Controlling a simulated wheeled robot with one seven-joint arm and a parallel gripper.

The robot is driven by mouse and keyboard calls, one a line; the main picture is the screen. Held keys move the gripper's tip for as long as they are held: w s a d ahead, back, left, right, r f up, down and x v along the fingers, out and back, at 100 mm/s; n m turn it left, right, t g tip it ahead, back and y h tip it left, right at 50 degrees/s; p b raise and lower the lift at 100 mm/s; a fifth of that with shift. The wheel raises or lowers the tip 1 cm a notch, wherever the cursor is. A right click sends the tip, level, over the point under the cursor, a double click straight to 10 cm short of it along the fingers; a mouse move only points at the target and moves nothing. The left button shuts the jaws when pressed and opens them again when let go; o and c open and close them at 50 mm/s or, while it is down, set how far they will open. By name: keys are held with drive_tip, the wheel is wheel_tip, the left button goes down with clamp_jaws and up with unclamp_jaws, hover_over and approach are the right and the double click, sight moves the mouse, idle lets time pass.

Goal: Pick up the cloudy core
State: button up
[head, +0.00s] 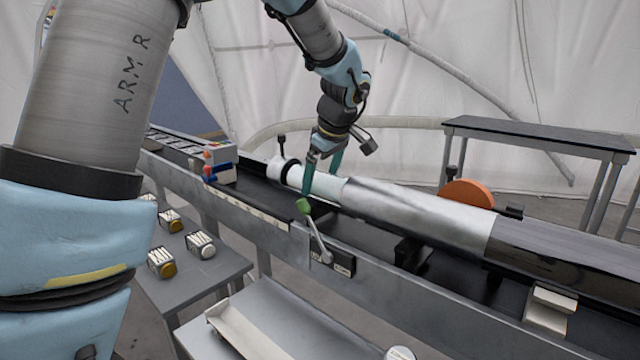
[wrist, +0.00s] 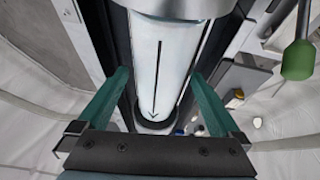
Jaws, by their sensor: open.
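The cloudy core (head: 325,186) is a whitish cylinder lying in the long dark trough, between a black ring (head: 291,174) and a metal sleeve (head: 415,212). In the wrist view the core (wrist: 160,60) is milky white, with a black line ending in an arrowhead. My gripper (head: 322,182) is over the core, pointing down, with its teal fingers open. In the wrist view one finger of my gripper (wrist: 159,75) is on each side of the core, with gaps between. The core's end inside the sleeve cannot be made out.
A green-knobbed lever (head: 305,208) stands on the trough's near side, close to my gripper. An orange disc (head: 467,193) is behind the sleeve. An empty dark table (head: 540,137) is at the back right.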

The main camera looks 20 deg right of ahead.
drive_tip(key=shift+c, duration=0.2)
clamp_jaws()
idle(0.5)
